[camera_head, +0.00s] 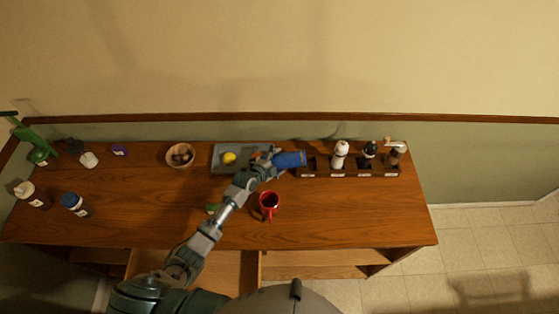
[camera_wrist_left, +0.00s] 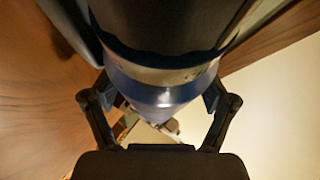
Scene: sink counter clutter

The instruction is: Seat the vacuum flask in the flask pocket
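The blue vacuum flask (camera_head: 290,159) lies roughly sideways in the head view, at the end of my left gripper (camera_head: 269,163). In the left wrist view the flask (camera_wrist_left: 165,92) fills the space between my left fingers, which close on both its sides; it shows blue with a metallic band and a dark part. The flask's right end is over the left end of a dark wooden rack (camera_head: 350,174), whose leftmost pocket is partly hidden by it. I cannot tell whether it touches the rack. My right gripper is out of view.
The rack holds a white bottle (camera_head: 340,154), a dark-topped bottle (camera_head: 369,152) and a brown one (camera_head: 394,157). A grey tray (camera_head: 219,163) with a yellow item (camera_head: 229,158) and a red mug (camera_head: 269,201) are near my left arm. The counter's front right is clear.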

